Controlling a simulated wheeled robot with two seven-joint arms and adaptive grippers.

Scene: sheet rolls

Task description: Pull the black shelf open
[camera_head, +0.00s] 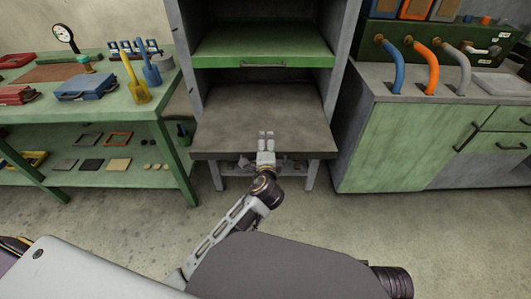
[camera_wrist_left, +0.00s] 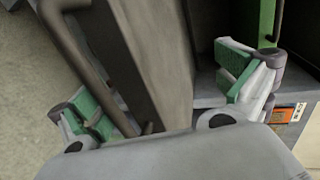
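The black shelf (camera_head: 265,108) is a dark grey slab low in the grey cabinet, below a green shelf (camera_head: 265,45). Its front edge shows forward of the cabinet's side walls in the head view. My left gripper (camera_head: 265,140) is at the middle of that front edge. In the left wrist view the gripper (camera_wrist_left: 170,95) is open, its green-padded fingers wide apart. A grey panel (camera_wrist_left: 155,50) with a dark bar handle (camera_wrist_left: 80,50) lies between and beyond the fingers. I cannot tell whether a finger touches it. My right gripper is not in view.
A green workbench (camera_head: 115,105) with tools stands left. A green cabinet with drawers (camera_head: 410,145) stands right, with blue, orange and grey hooked tubes (camera_head: 430,60) on top. The concrete floor (camera_head: 390,225) before the cabinets is clear apart from my arms.

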